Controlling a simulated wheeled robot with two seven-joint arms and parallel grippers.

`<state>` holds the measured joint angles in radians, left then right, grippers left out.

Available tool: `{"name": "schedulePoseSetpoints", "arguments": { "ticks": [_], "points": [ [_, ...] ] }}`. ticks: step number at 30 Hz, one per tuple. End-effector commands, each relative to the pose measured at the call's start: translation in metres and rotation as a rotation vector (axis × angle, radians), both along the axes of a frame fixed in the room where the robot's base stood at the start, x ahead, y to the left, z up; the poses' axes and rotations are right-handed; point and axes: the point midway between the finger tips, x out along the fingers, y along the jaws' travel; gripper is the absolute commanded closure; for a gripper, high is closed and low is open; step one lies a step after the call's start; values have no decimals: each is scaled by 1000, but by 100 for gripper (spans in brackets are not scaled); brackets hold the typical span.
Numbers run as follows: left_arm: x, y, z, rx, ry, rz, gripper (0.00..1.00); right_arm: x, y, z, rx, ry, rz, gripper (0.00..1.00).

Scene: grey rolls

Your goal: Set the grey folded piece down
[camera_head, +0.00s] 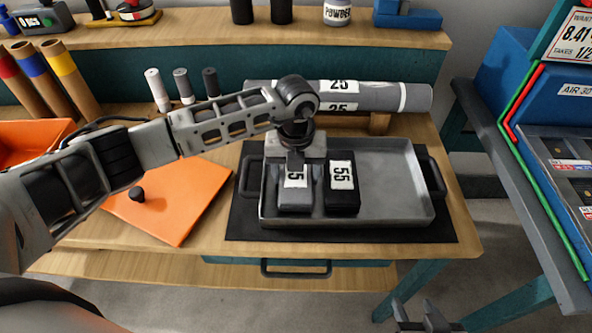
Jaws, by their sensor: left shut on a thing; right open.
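The grey folded piece (295,200) has a white label, partly covered, with a 5 showing. My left gripper (297,175) is above it and shut on it, with the fingers pointing down. The piece is over the left part of the grey metal tray (390,190), at the left side of a black folded piece (342,190) labelled 55. I cannot tell whether the grey piece touches the tray floor. My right gripper (424,318) is open and empty at the bottom edge of the view, below the table.
The tray has black handles and sits on a black mat (340,236); its right half is empty. Behind it lies a big grey roll (375,97) labelled 25. An orange board (185,205) lies at the left. A blue machine (560,100) stands at the right.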

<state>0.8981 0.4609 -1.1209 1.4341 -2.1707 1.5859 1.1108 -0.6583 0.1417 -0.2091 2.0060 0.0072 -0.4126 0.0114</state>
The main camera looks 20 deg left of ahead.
Motion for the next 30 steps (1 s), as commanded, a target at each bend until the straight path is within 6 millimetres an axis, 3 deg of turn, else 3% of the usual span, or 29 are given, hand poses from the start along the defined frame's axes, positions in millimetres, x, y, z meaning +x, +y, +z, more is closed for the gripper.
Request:
{"name": "schedulePoseSetpoints", "arguments": {
  "ticks": [10, 11, 12, 24, 30],
  "points": [
    [1, 0, -4, -1, -2, 0, 63, 0, 0, -4, -1, 0, 1, 55],
    [1, 0, -4, -1, -2, 0, 34, 0, 0, -4, -1, 0, 1, 55],
    [1, 0, -3, -1, -2, 0, 28, 0, 0, -3, -1, 1, 1, 55],
    [1, 0, 6, -2, -5, 0, 28, 0, 0, 1, 0, -2, 1, 55],
    [2, 0, 44, -3, -8, -1, 28, 0, 0, -2, 0, -2, 1, 55]
  ]
}}
